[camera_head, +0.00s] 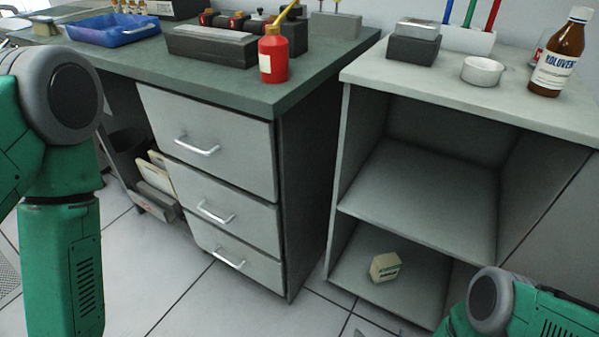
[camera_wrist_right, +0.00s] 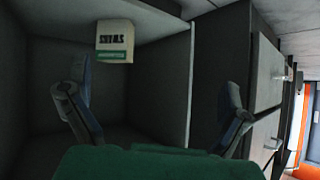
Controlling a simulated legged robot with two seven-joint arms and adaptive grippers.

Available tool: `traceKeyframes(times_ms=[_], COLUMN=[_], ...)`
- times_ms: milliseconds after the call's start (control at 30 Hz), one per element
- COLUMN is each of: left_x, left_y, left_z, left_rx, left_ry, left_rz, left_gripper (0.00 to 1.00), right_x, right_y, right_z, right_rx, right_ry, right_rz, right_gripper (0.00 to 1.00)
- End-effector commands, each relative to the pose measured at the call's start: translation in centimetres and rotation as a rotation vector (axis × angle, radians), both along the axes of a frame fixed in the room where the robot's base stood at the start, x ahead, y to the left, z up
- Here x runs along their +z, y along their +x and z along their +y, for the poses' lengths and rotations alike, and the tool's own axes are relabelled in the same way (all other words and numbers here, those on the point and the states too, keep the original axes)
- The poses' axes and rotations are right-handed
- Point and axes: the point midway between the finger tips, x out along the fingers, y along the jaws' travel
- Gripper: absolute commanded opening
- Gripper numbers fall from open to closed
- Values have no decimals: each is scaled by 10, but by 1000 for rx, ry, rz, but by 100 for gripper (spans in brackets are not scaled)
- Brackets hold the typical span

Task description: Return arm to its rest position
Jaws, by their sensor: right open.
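My right gripper (camera_wrist_right: 155,82) shows in the right wrist view with its two fingers spread wide and nothing between them. It faces the inside of a grey shelf unit (camera_wrist_right: 157,45). In the head view my right arm enters at the bottom right, in front of the open shelf unit (camera_head: 425,205), and its fingers cannot be made out. My left arm stands at the left edge of the head view; its gripper is outside the picture.
A small cream box (camera_head: 385,267) with a green band sits on the unit's bottom shelf; it also shows in the right wrist view (camera_wrist_right: 115,40). A brown bottle (camera_head: 558,55) and a white dish (camera_head: 482,71) stand on top. A drawer cabinet (camera_head: 210,140) is at left.

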Motion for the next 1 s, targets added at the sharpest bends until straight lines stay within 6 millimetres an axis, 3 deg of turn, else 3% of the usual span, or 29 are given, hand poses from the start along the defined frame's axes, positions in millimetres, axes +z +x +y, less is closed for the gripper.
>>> traceKeyframes(times_ms=[167,333,600,700,833,1000], left_x=[22,47,80,86,89,89], left_y=[0,0,0,0,0,0], left_z=[0,0,0,0,0,0], left_rx=[0,0,0,0,0,0], left_ry=[0,0,0,0,0,0], left_rz=[0,0,0,0,0,0], left_gripper=[0,0,0,0,0,0], right_x=[54,132,274,310,336,342], right_y=[-10,-49,-142,-168,-188,-194], right_z=[31,38,-14,-31,-44,-47], right_rx=[75,154,164,142,123,115], right_ry=[40,31,-83,-117,-141,-147], right_rz=[155,382,732,812,870,887], right_gripper=[100,100,100,100,100,100])
